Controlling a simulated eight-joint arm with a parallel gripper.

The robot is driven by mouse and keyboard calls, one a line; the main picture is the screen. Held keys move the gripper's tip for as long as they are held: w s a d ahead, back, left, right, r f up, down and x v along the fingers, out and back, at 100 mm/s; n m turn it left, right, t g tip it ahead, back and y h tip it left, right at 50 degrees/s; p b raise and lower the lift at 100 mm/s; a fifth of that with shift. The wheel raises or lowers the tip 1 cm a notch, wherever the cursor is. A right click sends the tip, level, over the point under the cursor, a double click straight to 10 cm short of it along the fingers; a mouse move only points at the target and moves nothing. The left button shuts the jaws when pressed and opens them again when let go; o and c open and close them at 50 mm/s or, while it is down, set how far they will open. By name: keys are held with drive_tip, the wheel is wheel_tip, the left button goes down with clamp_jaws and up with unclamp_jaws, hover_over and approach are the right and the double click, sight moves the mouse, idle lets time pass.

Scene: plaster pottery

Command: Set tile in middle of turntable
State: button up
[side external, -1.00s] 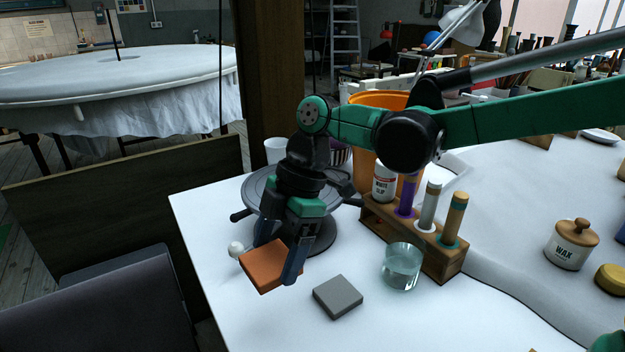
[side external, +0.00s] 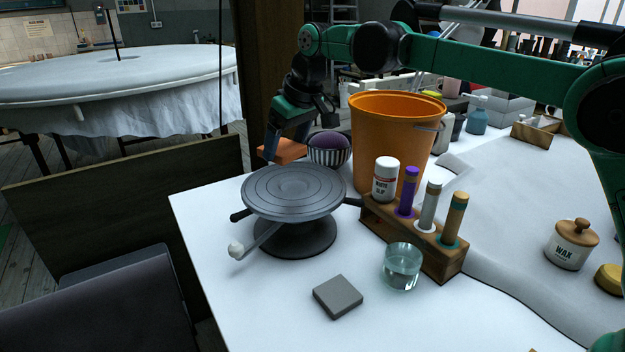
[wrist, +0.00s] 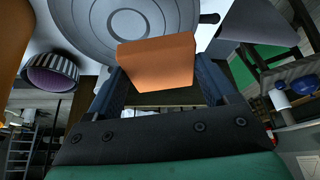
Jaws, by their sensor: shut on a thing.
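A terracotta tile (side external: 283,151) is held in my gripper (side external: 277,142) at the far side of the turntable, above its top level. In the wrist view the tile (wrist: 155,62) sits between my two fingers (wrist: 160,78), which are shut on it. The grey turntable (side external: 295,190) stands on the white table with its round ringed top bare. Its disc (wrist: 120,20) also shows beyond the tile in the wrist view. A grey square tile (side external: 338,296) lies flat on the table in front of the turntable.
An orange bucket (side external: 385,135) and a striped bowl with a purple thing (side external: 329,152) stand behind the turntable. A wooden rack (side external: 420,243) with a white bottle and several tubes is to its right, beside a glass of water (side external: 402,268). The turntable has protruding handles.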

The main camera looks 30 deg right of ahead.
sight(293, 186)
drive_tip(key=w+d+f+m+h, duration=0.1)
drive_tip(key=w+d+f+m, duration=0.2)
drive_tip(key=shift+d+f+m, duration=0.15)
drive_tip(key=shift+f+m, duration=0.05)
drive_tip(key=shift+m, duration=0.2)
drive_tip(key=shift+f, duration=2.35)
drive_tip(key=shift+f, duration=0.1)
drive_tip(key=o, duration=1.2)
drive_tip(key=v, duration=1.1)
drive_tip(key=s+d+f+t, duration=0.1)
drive_tip(key=s+f, duration=0.1)
drive_tip(key=s, duration=0.4)
drive_tip(key=s+d+f+t, duration=0.1)
drive_tip(key=s+d+f, duration=0.1)
drive_tip(key=s, duration=0.5)
drive_tip(key=s+d+f, duration=0.2)
drive_tip(key=s+f, duration=0.2)
drive_tip(key=s, duration=0.3)
drive_tip(key=shift+s+t, duration=0.1)
drive_tip(key=shift+t, duration=0.3)
